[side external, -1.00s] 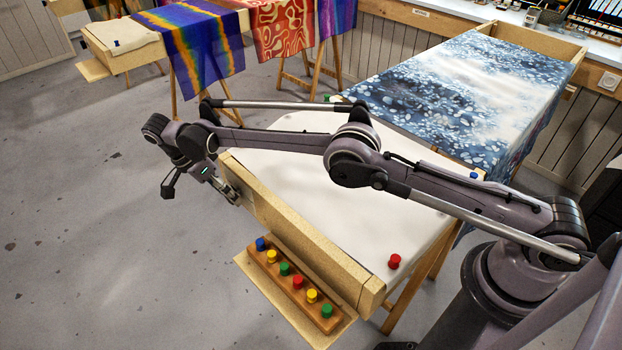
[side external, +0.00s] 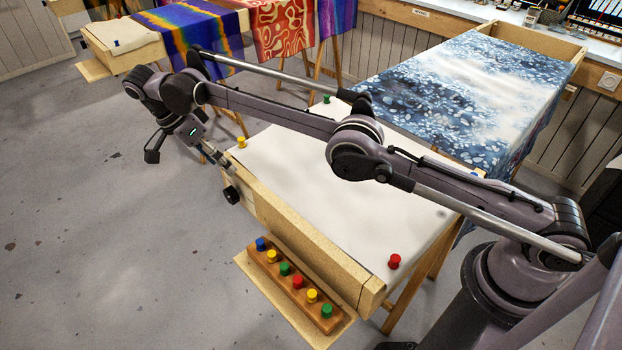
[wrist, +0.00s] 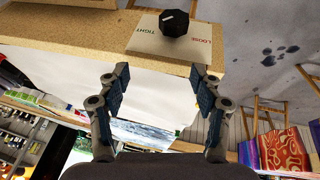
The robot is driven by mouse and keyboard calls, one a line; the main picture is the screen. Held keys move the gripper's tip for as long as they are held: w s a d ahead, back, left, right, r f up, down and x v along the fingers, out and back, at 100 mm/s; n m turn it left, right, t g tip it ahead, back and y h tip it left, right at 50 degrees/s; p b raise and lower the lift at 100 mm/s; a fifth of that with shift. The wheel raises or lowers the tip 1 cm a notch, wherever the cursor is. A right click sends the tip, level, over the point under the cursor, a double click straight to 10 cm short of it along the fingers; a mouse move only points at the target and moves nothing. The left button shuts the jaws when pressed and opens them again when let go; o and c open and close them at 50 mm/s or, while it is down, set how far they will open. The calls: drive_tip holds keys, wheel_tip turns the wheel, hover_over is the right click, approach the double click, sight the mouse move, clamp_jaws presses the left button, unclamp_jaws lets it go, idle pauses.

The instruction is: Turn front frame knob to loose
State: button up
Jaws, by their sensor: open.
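The front frame knob (side external: 231,194) is a black knob on the outer face of the frame's front rail. In the wrist view the black knob (wrist: 174,23) sits on a pale plate (wrist: 146,38) marked TIGHT and LOOSE. Its white pointer mark lies on the TIGHT side. My gripper (side external: 230,163) is above the rail near the knob, apart from it. In the wrist view my gripper (wrist: 160,75) is open and empty, with its two blue-padded fingers spread and the knob beyond their tips.
A wooden rack (side external: 268,269) with several coloured pins sits on a ledge at the rail's near end. White cloth (side external: 380,225) covers the frame, with a red pin (side external: 394,261) and a yellow pin (side external: 241,142) at its corners. The floor left of the frame is clear.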

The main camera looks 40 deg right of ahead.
sight(227, 193)
idle(0.3)
drive_tip(key=shift+s+a+m+t, duration=0.5)
drive_tip(key=shift+s+a+t, duration=0.65)
drive_tip(key=shift+a+t, duration=0.95)
drive_tip(key=x, duration=1)
drive_tip(key=shift+d+f, duration=0.15)
drive_tip(key=shift+f, duration=0.25)
drive_tip(key=c, duration=1.1)
